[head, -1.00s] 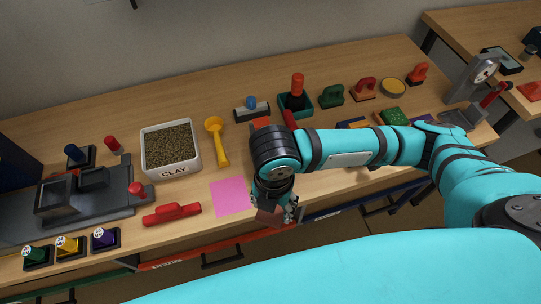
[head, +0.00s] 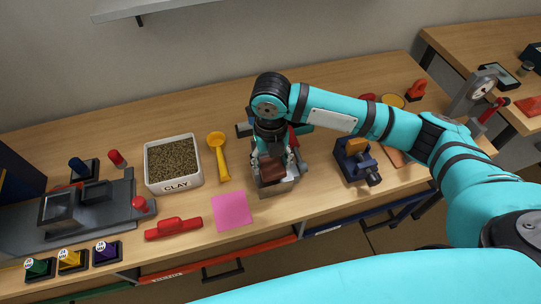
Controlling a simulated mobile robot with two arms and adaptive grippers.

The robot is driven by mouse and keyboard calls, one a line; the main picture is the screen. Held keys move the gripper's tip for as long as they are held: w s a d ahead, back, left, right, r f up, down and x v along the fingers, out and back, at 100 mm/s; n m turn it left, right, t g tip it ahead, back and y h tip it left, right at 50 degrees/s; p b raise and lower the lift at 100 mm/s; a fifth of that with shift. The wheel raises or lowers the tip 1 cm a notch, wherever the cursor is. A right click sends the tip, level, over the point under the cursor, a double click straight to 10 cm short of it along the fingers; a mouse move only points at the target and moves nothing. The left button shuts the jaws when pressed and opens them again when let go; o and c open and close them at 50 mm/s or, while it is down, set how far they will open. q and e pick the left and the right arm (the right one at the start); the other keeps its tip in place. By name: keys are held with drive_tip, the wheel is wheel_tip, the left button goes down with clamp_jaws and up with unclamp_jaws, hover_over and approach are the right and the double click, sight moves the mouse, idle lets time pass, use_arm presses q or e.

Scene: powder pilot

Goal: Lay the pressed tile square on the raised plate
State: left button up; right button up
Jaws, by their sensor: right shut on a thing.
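My right gripper (head: 274,163) points down at the middle of the table and is shut on a brown tile (head: 271,169). The tile is between its fingers, and the fingers hide its sides. Directly below is a grey block-like stand (head: 279,188), perhaps the one with the raised plate. Its top is mostly covered by the gripper and tile, so I cannot tell whether the tile touches it or is square to it. My left gripper is not in view.
Left of the gripper are a pink sheet (head: 232,211), a yellow scoop (head: 218,152), the white CLAY bin (head: 172,164) and a red-handled tool (head: 173,228). A blue device (head: 355,163) stands to the right. My arm hides part of the table's back right.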

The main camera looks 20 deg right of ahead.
drive_tip(key=w, duration=0.3)
drive_tip(key=shift+d+f, duration=0.15)
drive_tip(key=shift+d, duration=0.25)
wheel_tip(320, 180, down, 3)
drive_tip(key=shift+s+r+p, duration=0.15)
drive_tip(key=shift+p, duration=0.55)
drive_tip(key=shift+f, duration=0.4)
drive_tip(key=shift+f, duration=0.15)
drive_tip(key=o, duration=1.2)
